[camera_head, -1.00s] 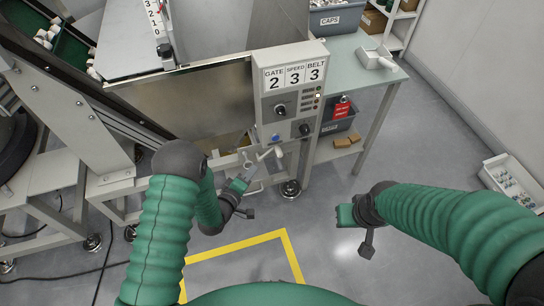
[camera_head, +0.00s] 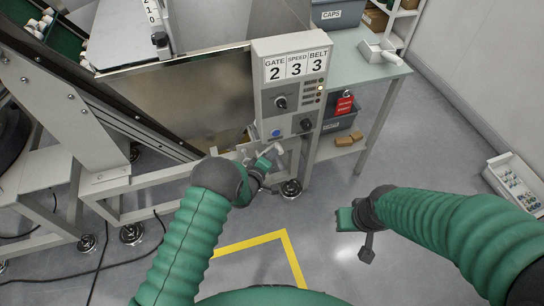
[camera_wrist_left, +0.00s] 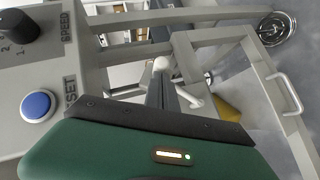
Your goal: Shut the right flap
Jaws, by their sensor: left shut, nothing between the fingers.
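My left gripper (camera_head: 264,163) is below the control panel, beside a white bent pipe or lever (camera_head: 272,149). It is shut and empty. In the left wrist view its dark fingers (camera_wrist_left: 163,92) point at the white piece (camera_wrist_left: 190,92); I cannot tell if they touch. A grey frame with a pale handle (camera_wrist_left: 287,92) stands at the right of that view; it may be the right flap, but I cannot tell for sure. The arm hides much of this area in the head view. My right gripper (camera_head: 346,217) hangs over the floor, away from the machine; its jaws are unclear.
The control panel (camera_head: 293,90) has knobs and a blue button (camera_wrist_left: 37,105), close to the left gripper. A side table (camera_head: 362,62) with bins stands to the right. A white box (camera_head: 515,183) lies on the floor at far right. The floor within the yellow line (camera_head: 250,243) is clear.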

